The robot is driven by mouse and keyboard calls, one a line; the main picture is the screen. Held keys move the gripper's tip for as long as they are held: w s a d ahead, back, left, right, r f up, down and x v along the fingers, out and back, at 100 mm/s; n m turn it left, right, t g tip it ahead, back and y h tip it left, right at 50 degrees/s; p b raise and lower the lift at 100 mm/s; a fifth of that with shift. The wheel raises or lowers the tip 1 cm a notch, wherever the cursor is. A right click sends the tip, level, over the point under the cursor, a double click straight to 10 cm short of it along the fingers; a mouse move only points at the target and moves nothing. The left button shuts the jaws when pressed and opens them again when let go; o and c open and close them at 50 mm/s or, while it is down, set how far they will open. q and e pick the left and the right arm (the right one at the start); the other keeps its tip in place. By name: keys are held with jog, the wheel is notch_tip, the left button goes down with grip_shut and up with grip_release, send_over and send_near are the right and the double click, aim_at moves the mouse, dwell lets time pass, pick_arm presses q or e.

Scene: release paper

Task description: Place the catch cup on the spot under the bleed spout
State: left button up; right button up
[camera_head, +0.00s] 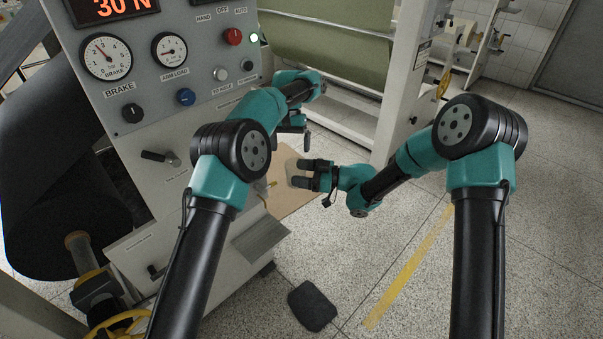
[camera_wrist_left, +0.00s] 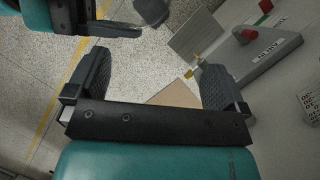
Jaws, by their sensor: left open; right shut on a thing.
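My right gripper (camera_head: 308,174) is shut on a small pale thing, apparently the catch cup (camera_head: 293,170), mostly hidden by the fingers. It is over the tan board (camera_head: 286,200) beside the machine, and I cannot tell whether it touches the board. A small brass-yellow fitting, likely the bleed spout (camera_head: 270,184), sticks out from the machine's side left of the cup; it also shows in the left wrist view (camera_wrist_left: 192,75). My left gripper (camera_wrist_left: 157,65) is open and empty, above and behind the right one. The spot under the spout cannot be made out.
The control cabinet (camera_head: 150,130) with gauges and knobs stands at left. A grey plate (camera_head: 261,238) juts from its side. A white machine post (camera_head: 408,80) rises behind the grippers. A dark pedal-like pad (camera_head: 312,305) lies on the floor near a yellow line (camera_head: 405,268).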

pick_arm(q)
jog(key=a+f+t+h, duration=0.1)
jog(key=a+f+h, duration=0.1)
jog(key=a+f, duration=0.65)
jog(key=s+f+n+g+h, duration=0.1)
jog(key=s+f+n, duration=0.1)
jog(key=s+f, duration=0.6)
jog(key=s+f+n+h, duration=0.1)
jog(key=s+f+h, duration=0.1)
jog(key=s+f, duration=0.6)
jog(key=s+a+f+t, duration=0.2)
jog(key=s+a+f, duration=0.2)
jog(key=s, duration=0.6)
jog(key=s+a+f+n+t+y, duration=0.1)
jog(key=s+a+f+t, duration=0.2)
jog(key=s+a, duration=0.5)
jog(key=s+f, duration=0.1)
jog(key=s, duration=0.2)
jog(key=shift+a+n, duration=0.15)
jog(key=shift+n, duration=0.15)
